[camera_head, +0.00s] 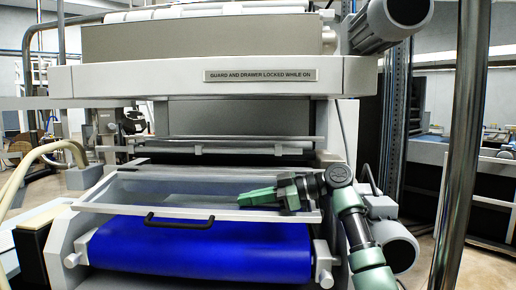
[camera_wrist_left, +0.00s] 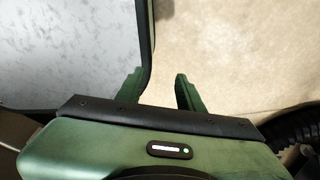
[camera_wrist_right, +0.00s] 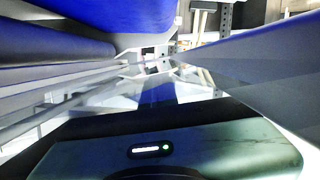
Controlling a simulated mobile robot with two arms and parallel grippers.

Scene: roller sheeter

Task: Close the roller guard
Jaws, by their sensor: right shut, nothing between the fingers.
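The roller guard (camera_head: 195,188) is a clear panel in a pale grey frame, with a black handle (camera_head: 180,222) on its front bar. It slopes toward me above the blue roller (camera_head: 200,250), with its front bar nearer and lower than its back bar. My right gripper (camera_head: 242,200) is shut and empty. It lies across the right part of the guard, pointing left, close to the front bar; I cannot tell whether it touches. My left gripper (camera_wrist_left: 157,88) is open and empty, and shows only in the left wrist view.
The machine's upper housing carries a label (camera_head: 261,76) reading "GUARD AND DRAWER LOCKED WHILE ON". A grey motor (camera_head: 395,245) sits at lower right, beside my right arm. A metal post (camera_head: 460,150) stands further right. Open floor (camera_wrist_left: 240,60) shows below my left gripper.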

